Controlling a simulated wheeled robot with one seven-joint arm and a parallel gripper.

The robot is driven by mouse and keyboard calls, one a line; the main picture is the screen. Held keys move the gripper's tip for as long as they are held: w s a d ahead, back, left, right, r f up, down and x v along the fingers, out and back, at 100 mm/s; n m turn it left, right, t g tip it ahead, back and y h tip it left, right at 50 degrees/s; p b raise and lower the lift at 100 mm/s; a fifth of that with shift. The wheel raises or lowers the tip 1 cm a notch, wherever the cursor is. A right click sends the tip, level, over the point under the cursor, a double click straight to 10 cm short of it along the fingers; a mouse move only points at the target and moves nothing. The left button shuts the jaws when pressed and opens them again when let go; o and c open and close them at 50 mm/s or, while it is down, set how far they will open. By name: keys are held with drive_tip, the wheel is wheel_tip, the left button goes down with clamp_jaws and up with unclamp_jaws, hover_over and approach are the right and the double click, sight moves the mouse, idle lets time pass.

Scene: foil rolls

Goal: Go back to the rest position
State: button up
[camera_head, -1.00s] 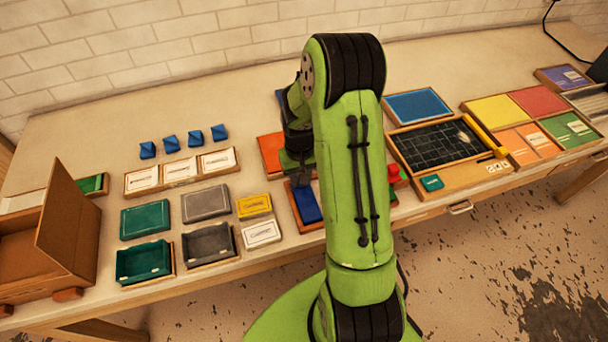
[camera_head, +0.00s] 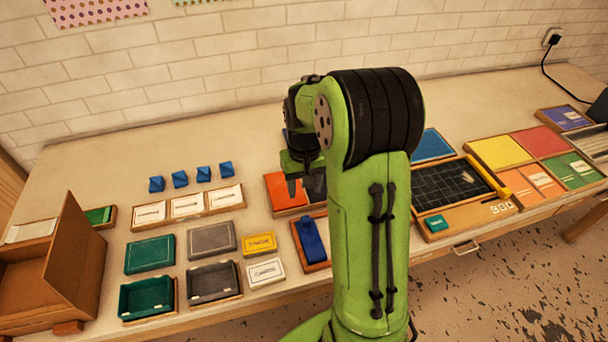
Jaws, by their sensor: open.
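My gripper (camera_head: 292,186) hangs from my green arm near the middle of the table, fingers pointing down, and is open. It is in front of an orange panel (camera_head: 283,194) in the picture and appears to be above the table. A blue block (camera_head: 310,240) lies in a wooden tray (camera_head: 317,266) just below it in the picture, apart from the fingers. My arm hides part of this tray and the area to its right.
Right lie a black grid board (camera_head: 450,185) and a yellow panel (camera_head: 497,152). The brick wall bounds the table behind; bare table lies before it.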

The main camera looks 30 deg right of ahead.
drive_tip(key=shift+r, duration=1.5)
